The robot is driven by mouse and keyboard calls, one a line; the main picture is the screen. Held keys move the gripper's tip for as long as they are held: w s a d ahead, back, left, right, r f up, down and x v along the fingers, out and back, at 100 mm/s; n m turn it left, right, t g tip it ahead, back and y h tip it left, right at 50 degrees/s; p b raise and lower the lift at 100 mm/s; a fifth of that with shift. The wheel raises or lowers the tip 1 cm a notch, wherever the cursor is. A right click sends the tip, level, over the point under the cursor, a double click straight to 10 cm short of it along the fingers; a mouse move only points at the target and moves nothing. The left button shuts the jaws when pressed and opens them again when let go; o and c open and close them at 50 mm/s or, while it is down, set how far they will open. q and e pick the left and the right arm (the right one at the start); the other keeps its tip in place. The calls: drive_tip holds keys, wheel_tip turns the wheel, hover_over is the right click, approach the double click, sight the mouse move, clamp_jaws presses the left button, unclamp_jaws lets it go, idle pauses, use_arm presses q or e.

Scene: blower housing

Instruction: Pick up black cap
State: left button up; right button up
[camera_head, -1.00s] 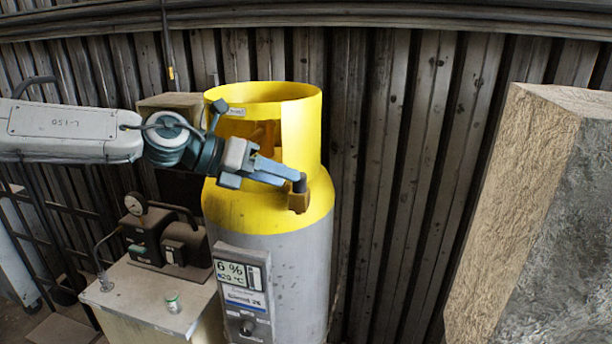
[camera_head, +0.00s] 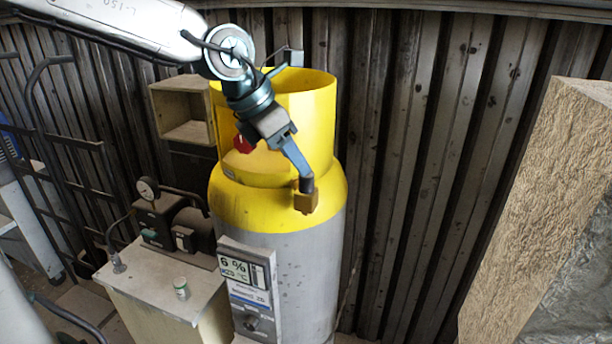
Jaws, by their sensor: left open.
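The black cap (camera_head: 307,184) is a small dark cylinder on top of a brass fitting (camera_head: 305,202), at the front right of the yellow-topped tank (camera_head: 230,207). My left gripper (camera_head: 303,171) has blue fingers and reaches down from the upper left, in front of the yellow collar (camera_head: 318,110). It is open, with its fingertips at the cap's upper end. The fingers overlap in this view and hide part of the cap, so I cannot tell whether they touch it. My right gripper is not in view.
A pump with a gauge (camera_head: 175,222) and a small can (camera_head: 181,287) stand on a cabinet left of the tank. A display panel (camera_head: 247,290) is on the tank's front. A large rough block (camera_head: 535,200) stands at the right. A corrugated wall (camera_head: 400,150) is behind.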

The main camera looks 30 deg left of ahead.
sight(307, 182)
use_arm(q)
drive_tip(key=shift+w+d+f+p, duration=0.2)
drive_tip(key=shift+w+f+p, duration=0.15)
drive_tip(key=shift+w+f, duration=0.15)
drive_tip(key=p+x, duration=0.2)
drive_tip(key=x, duration=0.1)
drive_tip(key=shift+d+f, duration=0.1)
drive_tip(key=shift+f, duration=0.15)
drive_tip(key=shift+w+d+f, duration=0.15)
drive_tip(key=shift+w+f, duration=0.1)
drive_tip(key=shift+f, duration=0.15)
drive_tip(key=shift+s, duration=0.15)
drive_tip(key=c, duration=1)
